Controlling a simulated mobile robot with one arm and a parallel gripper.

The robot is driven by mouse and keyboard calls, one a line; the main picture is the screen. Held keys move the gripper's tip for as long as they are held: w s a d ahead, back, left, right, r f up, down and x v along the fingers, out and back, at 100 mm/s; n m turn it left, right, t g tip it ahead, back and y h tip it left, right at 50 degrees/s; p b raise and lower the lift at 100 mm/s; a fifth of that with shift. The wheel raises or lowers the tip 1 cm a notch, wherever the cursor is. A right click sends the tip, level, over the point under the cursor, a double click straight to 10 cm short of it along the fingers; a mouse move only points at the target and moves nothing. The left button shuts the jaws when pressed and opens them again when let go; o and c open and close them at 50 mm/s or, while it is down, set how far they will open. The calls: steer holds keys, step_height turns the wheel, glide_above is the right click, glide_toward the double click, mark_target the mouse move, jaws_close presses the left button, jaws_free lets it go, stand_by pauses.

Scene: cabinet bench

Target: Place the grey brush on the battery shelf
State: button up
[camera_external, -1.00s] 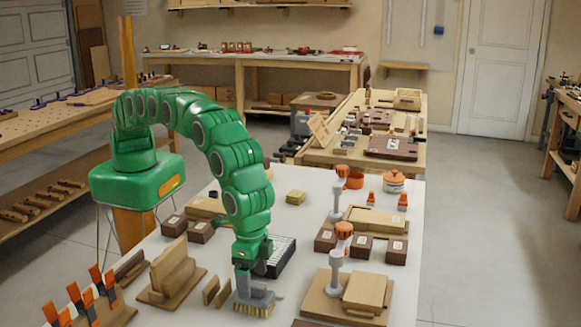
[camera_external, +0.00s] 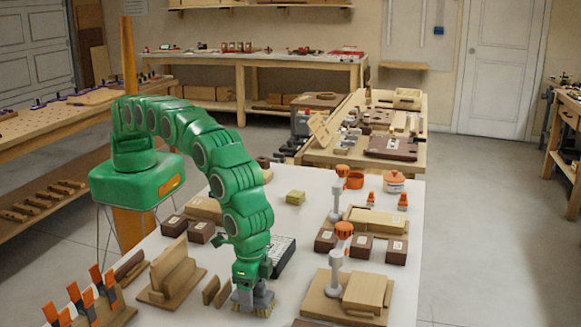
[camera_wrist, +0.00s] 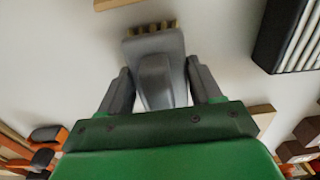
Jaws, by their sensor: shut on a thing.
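The grey brush (camera_wrist: 155,75) has a grey body and yellowish bristles. In the wrist view my gripper (camera_wrist: 160,95) has a dark finger on each side of the brush's narrower part and is shut on it. In the external view the brush (camera_external: 254,304) is at or just above the white table top, bristles down, under my gripper (camera_external: 250,292). I cannot tell whether the bristles touch the table. I cannot tell for sure which thing is the battery shelf.
A dark box with white ribs (camera_external: 283,255) stands just behind my gripper; it also shows in the wrist view (camera_wrist: 290,35). Wooden stands (camera_external: 172,272) are to the left. A wooden board with a grey post (camera_external: 325,300) is to the right. Bare white table (camera_external: 290,225) lies behind.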

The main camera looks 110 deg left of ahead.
steer(key=shift+c, duration=0.8)
steer(key=shift+r, duration=1.75)
steer(key=shift+s+a+r, duration=0.25)
steer(key=shift+s+r, duration=0.05)
steer(key=shift+s, duration=0.1)
steer(key=s+a+r, duration=0.7)
steer(key=s+r, duration=0.2)
steer(key=s, duration=0.2)
